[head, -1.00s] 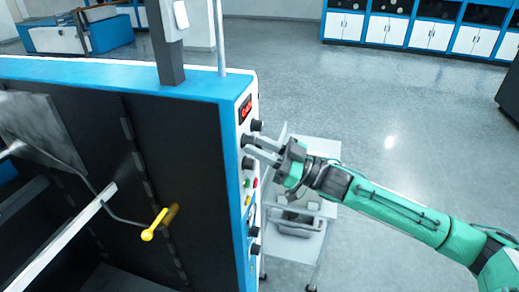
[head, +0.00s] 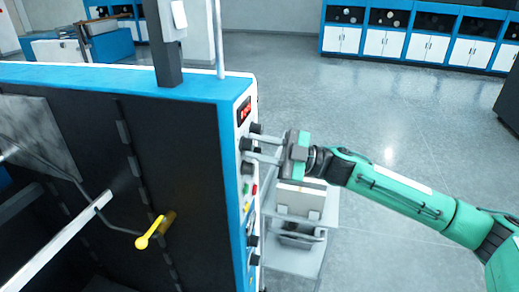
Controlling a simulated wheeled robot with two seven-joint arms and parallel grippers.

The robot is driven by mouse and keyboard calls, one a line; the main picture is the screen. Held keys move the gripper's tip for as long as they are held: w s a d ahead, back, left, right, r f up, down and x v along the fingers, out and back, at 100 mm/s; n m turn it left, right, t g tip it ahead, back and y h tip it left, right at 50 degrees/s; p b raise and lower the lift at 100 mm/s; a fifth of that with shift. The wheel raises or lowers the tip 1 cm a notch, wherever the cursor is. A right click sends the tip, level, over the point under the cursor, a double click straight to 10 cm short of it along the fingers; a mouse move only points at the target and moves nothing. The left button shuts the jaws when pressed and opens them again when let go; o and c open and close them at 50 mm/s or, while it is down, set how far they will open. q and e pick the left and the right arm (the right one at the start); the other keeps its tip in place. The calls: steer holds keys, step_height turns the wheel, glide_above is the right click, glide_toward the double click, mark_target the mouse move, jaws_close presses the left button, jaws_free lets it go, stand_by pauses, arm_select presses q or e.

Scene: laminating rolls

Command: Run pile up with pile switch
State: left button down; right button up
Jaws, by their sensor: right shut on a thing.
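A blue and white machine (head: 120,78) fills the left side, with a narrow control panel (head: 240,175) on its right edge. The panel has a red display (head: 245,111) at the top and several black knobs below it. My right gripper (head: 254,148) reaches the panel from the right. Its two fingers are shut on a black knob (head: 245,143) below the display. The fingers partly hide the knobs around it. I cannot read the labels, so I cannot tell which control is the pile switch. My left gripper is not in view.
Small coloured buttons (head: 249,192) and more knobs (head: 253,241) sit lower on the panel. A yellow-handled crank (head: 148,235) sticks out of the machine's dark side. A grey cart (head: 300,258) stands beneath my right gripper. The floor (head: 400,120) behind is clear.

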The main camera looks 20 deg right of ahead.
stand_by(0.5)
steer(key=o, duration=1)
steer(key=b+v, duration=0.7)
steer(key=v, duration=0.7)
steer(key=shift+w+r, duration=0.1)
